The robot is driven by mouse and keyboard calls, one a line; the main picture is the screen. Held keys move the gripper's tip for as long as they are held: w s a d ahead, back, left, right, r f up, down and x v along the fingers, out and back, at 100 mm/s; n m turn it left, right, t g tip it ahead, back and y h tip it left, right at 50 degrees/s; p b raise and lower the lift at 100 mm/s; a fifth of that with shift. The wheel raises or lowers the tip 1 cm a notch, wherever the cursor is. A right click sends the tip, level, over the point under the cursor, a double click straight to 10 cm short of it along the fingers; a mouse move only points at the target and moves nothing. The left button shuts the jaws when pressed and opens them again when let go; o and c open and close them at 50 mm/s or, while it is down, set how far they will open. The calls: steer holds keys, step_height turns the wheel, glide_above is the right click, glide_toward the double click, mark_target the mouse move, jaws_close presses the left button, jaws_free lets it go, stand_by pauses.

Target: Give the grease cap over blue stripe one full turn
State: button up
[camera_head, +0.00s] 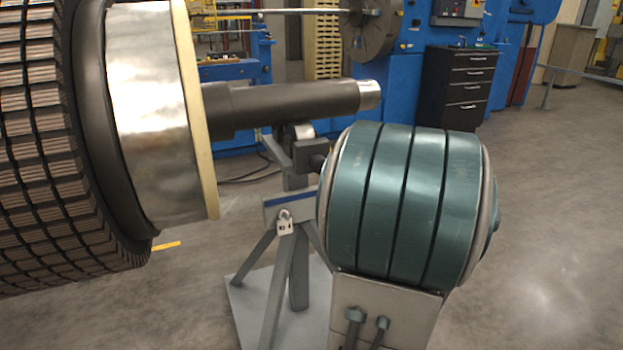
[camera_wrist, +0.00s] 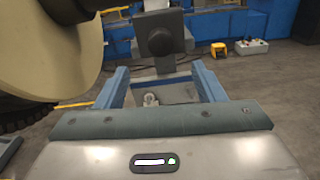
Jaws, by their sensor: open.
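The grease cap (camera_head: 318,162) is a dark round knob on a grey block at the top of the rotor stand. A blue stripe (camera_head: 290,199) runs across the stand's plate below it. In the wrist view the cap (camera_wrist: 160,43) faces me on its block. My gripper (camera_wrist: 160,78) is open and empty, its two blue-grey fingers spread wide. The cap appears just above the gap between the fingertips, with no contact visible. In the head view my teal-banded arm hides the gripper.
A padlock (camera_head: 285,224) hangs from the stand's plate below the stripe. The rotor shaft (camera_head: 290,101) lies above the stand, and the large rotor (camera_head: 150,110) fills the left. Black drawers (camera_head: 468,82) and blue machines stand behind. The floor at right is clear.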

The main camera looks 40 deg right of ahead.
steer(key=shift+n, duration=0.4)
steer(key=x, duration=1.3)
steer(key=shift+w+d, duration=0.1)
steer(key=shift+w, duration=0.2)
steer(key=shift+f, duration=0.1)
steer(key=c, duration=1)
